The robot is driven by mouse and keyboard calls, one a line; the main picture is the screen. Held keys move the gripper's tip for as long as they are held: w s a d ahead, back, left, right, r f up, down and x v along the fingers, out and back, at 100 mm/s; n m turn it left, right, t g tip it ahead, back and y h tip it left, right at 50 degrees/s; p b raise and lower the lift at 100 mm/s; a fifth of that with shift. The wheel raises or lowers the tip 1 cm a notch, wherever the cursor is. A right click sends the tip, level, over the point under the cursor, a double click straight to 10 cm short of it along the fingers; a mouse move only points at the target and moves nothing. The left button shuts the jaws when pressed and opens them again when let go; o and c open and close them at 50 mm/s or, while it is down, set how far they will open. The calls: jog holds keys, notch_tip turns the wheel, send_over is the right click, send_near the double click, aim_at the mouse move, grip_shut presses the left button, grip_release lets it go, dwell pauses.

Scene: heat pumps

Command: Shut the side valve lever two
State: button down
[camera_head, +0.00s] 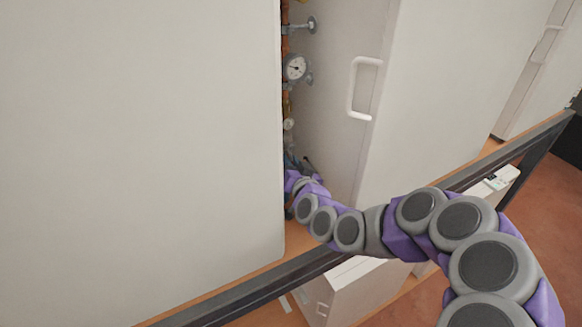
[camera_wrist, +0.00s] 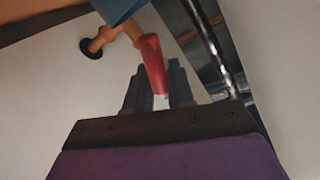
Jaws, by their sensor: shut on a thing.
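In the wrist view a red lever (camera_wrist: 151,50) stands between the two dark fingers of my gripper (camera_wrist: 158,80), which are shut on it. The lever slants up and slightly left, and its lower end goes down between the fingers. A blue part (camera_wrist: 117,9) lies just above its upper end. In the head view my arm reaches into the narrow gap between two white cabinets. My gripper is mostly hidden there behind the left cabinet's edge, and the red lever does not show.
A copper-coloured pipe (camera_wrist: 106,37) with a dark round end lies left of the lever. A dark metal pipe (camera_wrist: 208,38) runs at right. In the head view a pressure gauge (camera_head: 294,67) sits above my arm. The left cabinet (camera_head: 140,150) and a handled cabinet (camera_head: 430,90) bound the gap.

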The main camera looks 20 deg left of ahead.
jog(key=shift+s+a+r+m, duration=0.1)
jog(key=shift+r+m, duration=0.05)
jog(key=shift+m, duration=0.25)
jog(key=c, duration=1.4)
grip_release()
jog(key=shift+o, duration=1.3)
jog(key=shift+s+r, duration=0.1)
jog(key=shift+s, duration=0.05)
